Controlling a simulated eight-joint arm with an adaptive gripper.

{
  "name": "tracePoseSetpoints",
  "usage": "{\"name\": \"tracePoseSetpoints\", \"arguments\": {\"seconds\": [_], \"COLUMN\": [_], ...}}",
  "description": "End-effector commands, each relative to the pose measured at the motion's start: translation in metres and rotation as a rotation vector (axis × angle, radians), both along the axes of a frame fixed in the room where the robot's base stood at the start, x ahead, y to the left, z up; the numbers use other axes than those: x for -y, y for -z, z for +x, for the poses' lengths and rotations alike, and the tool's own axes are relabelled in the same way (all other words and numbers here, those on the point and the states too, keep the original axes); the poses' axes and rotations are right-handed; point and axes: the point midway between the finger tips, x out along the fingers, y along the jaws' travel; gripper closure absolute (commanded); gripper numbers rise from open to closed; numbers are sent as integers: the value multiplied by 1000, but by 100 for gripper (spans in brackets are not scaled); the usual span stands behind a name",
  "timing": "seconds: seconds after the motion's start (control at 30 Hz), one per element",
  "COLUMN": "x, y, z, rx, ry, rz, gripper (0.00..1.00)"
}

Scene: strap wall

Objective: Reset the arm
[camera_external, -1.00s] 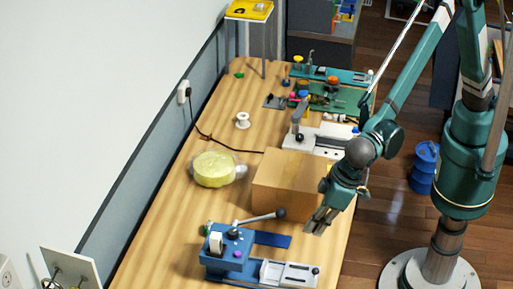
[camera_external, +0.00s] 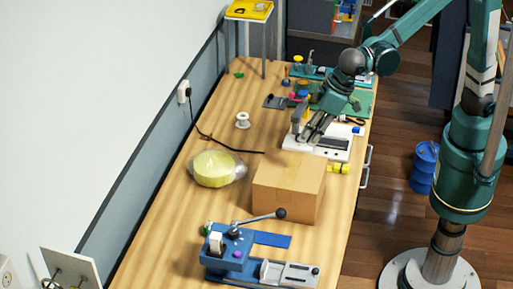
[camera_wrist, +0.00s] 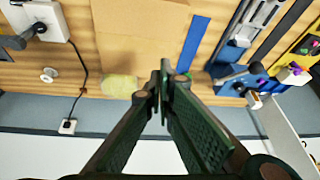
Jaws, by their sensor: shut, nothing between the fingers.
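My gripper (camera_external: 313,136) is shut and empty. In the external view it hangs over the white device (camera_external: 332,142) behind the cardboard box (camera_external: 288,187), its fingers pointing down and to the left; whether it touches the device I cannot tell. In the wrist view my gripper (camera_wrist: 164,82) shows its dark green fingers together, with the cardboard box (camera_wrist: 143,30) beyond them.
A yellow roll in clear wrap (camera_external: 217,168) lies left of the box. A blue lever machine (camera_external: 231,252) stands at the front of the wooden table. A white spool (camera_external: 242,120) and a black cord lie near the wall. Teal equipment crowds the back.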

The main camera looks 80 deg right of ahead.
Motion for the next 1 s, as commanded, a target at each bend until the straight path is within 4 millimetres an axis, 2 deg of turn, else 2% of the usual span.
{"name": "tracePoseSetpoints", "arguments": {"seconds": [0.03, 0.1, 0.47, 0.7, 1.0], "x": [17, 36, 132, 191, 259], "y": [-2, -7, -24, -30, -30], "z": [0, 0, -13, -29, -56], "rx": [2, 8, 38, 61, 93], "ry": [7, 11, 31, 46, 66], "rz": [2, 6, 15, 17, 16], "gripper": [100, 100, 100, 100, 100]}}
